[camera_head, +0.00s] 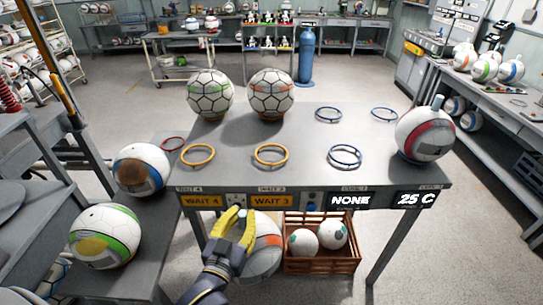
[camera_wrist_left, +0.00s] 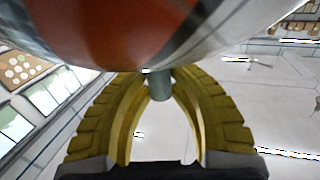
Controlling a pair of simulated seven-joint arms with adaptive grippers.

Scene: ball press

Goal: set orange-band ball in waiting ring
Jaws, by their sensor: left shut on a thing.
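The orange-band ball (camera_head: 266,246) hangs below the table's front edge in the head view, partly behind my left gripper (camera_head: 240,222). In the left wrist view, the ball (camera_wrist_left: 140,30) fills the top with its orange-red band. The yellow fingers of my left gripper (camera_wrist_left: 160,85) are shut on the ball's grey stem (camera_wrist_left: 160,86). Two yellow rings lie empty on the table front: one (camera_head: 198,155) behind the WAIT 4 label and one (camera_head: 270,155) behind the WAIT 3 label. My right gripper is not in view.
A green-band ball (camera_head: 210,93) and another orange-band ball (camera_head: 271,93) stand at the table's back. A red-band ball (camera_head: 425,135) stands at its right. A blue ring (camera_head: 344,156) is empty. A wooden crate (camera_head: 322,265) with balls stands underneath.

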